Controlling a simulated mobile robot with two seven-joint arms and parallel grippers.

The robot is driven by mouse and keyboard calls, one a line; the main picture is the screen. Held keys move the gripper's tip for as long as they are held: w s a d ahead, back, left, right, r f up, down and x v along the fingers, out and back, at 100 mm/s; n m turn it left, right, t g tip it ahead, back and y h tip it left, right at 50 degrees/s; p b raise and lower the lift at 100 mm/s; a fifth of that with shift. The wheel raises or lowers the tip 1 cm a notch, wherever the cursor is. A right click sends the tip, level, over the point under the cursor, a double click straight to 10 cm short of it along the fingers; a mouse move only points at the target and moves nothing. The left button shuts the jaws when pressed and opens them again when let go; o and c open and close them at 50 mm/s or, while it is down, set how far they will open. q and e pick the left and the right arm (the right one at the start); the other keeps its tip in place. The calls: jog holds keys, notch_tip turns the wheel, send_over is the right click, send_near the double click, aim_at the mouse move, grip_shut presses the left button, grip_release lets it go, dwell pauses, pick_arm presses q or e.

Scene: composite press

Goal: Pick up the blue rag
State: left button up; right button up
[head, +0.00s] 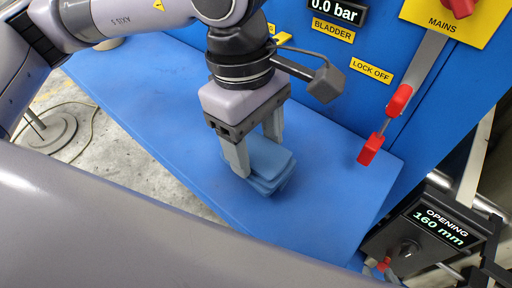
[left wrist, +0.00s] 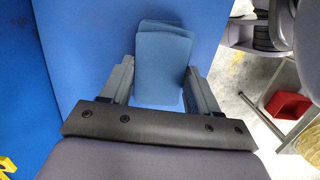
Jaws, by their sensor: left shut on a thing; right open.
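The blue rag (head: 270,167) is a folded, layered grey-blue cloth on the blue work surface (head: 160,110). My left gripper (head: 257,157) points down over it, with a finger on either side, and is shut on the rag. The left wrist view shows the rag (left wrist: 163,62) between the two fingers of my left gripper (left wrist: 163,78). I cannot tell whether the rag is clear of the surface. My right gripper is not in view.
The blue press panel stands behind, with a bladder display (head: 337,12), a red-handled lever (head: 398,100) and a lock-off label (head: 371,70). An opening display box (head: 440,225) is at the lower right. The surface left of the rag is clear.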

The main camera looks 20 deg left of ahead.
aim_at(256, 151)
pick_arm(q)
notch_tip(256, 151, up, 18)
dwell(0.3)
jog(key=o, duration=0.5)
jog(key=shift+c, duration=0.2)
jog(key=c, duration=0.5)
jog(key=shift+s+f, duration=0.1)
